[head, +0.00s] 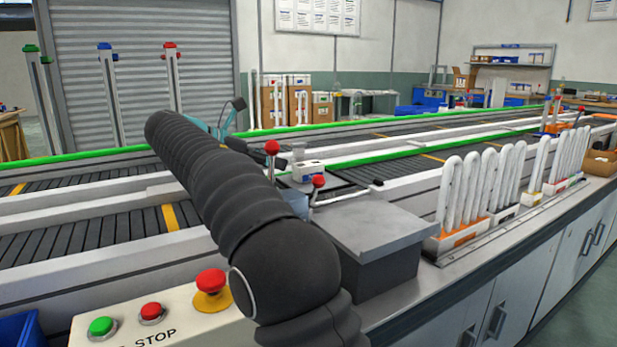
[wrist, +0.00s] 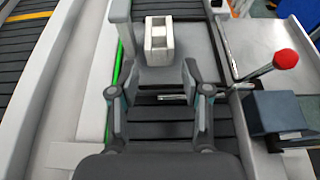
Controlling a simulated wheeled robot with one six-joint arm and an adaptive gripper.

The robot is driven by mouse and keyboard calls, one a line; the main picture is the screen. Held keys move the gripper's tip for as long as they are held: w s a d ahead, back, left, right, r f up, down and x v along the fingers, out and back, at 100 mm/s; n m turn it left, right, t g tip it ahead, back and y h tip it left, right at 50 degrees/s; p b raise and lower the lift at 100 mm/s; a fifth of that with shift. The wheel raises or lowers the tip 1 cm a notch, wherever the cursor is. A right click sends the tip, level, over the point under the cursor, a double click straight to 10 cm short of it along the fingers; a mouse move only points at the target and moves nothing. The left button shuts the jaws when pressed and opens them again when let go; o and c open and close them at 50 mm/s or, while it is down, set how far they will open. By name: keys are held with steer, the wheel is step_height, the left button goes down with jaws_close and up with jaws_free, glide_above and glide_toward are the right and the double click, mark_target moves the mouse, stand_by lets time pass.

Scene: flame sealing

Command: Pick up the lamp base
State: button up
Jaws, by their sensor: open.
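A small pale block with dark recesses, which looks like the lamp base (wrist: 159,42), sits on a light grey holder in the wrist view, just beyond my fingertips. What looks like the same white piece (head: 309,171) shows in the head view on a dark plate by the conveyor. My gripper (wrist: 159,70) is open and empty, its two fingers apart on either side of the line to the block. No contact with the block shows.
A red-knobbed lever (wrist: 285,60) on a blue-grey block stands to the right of my gripper. Conveyors with green rails (head: 390,155) run behind. Racks of white U-shaped tubes (head: 465,195) line the right bench. A button box (head: 155,318) is at the front left.

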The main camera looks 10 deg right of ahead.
mark_target(298, 172)
steer(key=shift+r+b+x, duration=0.2)
steer(key=shift+b+x, duration=0.4)
steer(key=shift+x, duration=3.1)
steer(key=shift+w, duration=0.1)
steer(key=c, duration=0.8)
